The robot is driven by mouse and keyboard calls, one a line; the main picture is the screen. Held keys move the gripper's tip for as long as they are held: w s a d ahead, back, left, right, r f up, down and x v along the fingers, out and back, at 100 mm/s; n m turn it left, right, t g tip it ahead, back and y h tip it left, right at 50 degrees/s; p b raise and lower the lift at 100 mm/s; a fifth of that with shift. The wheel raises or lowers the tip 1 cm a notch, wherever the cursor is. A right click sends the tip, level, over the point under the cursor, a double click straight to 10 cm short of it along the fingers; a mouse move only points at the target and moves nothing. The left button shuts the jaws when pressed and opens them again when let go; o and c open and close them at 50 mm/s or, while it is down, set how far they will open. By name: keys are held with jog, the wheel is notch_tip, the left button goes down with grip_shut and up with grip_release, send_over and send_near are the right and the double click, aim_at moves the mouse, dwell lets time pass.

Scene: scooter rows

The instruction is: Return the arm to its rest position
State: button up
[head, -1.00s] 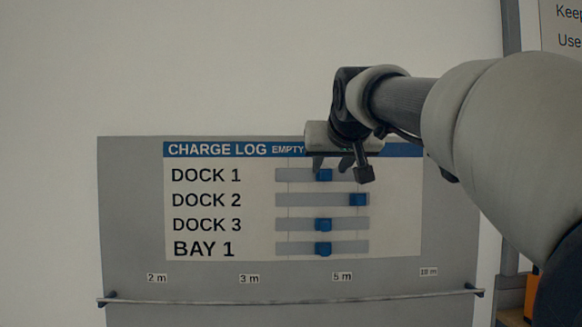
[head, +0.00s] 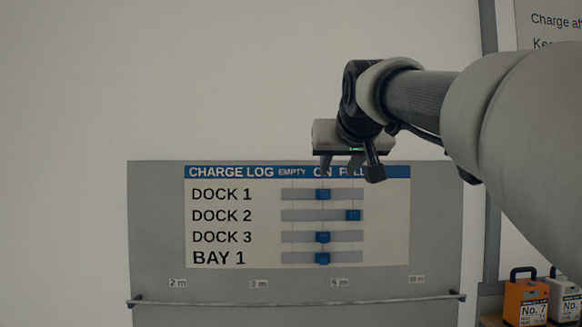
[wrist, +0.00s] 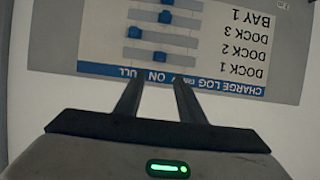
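My gripper (head: 341,163) is in front of the top edge of the charge log board (head: 155,230) in the head view. In the wrist view my gripper (wrist: 155,82) shows two fingers apart with nothing between them. The blue sliders of DOCK 1 (head: 323,195), DOCK 3 (head: 323,238) and BAY 1 (head: 322,259) stand near the middle of their tracks, under ON. The DOCK 2 slider (head: 353,216) stands to the right, toward FULL. The gripper appears apart from all the sliders. My arm reaches in from the right.
A metal rail (head: 290,300) runs across the lower board. At lower right, an orange battery case marked No. 7 (head: 525,303) and a white one (head: 565,298) stand on a surface. A notice (head: 553,22) hangs at upper right. The wall at left is bare.

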jog(key=shift+w, duration=0.15)
jog(key=s+d+f+g, duration=0.1)
jog(key=s+f+g, duration=0.3)
jog(key=s+f, duration=1.1)
jog(key=s+d+f+g, duration=0.1)
jog(key=s+f+g, duration=0.3)
jog(key=s+f, duration=1.1)
notch_tip(320, 180, down, 8)
jog(key=shift+s+r, duration=0.25)
jog(key=shift+s, duration=0.1)
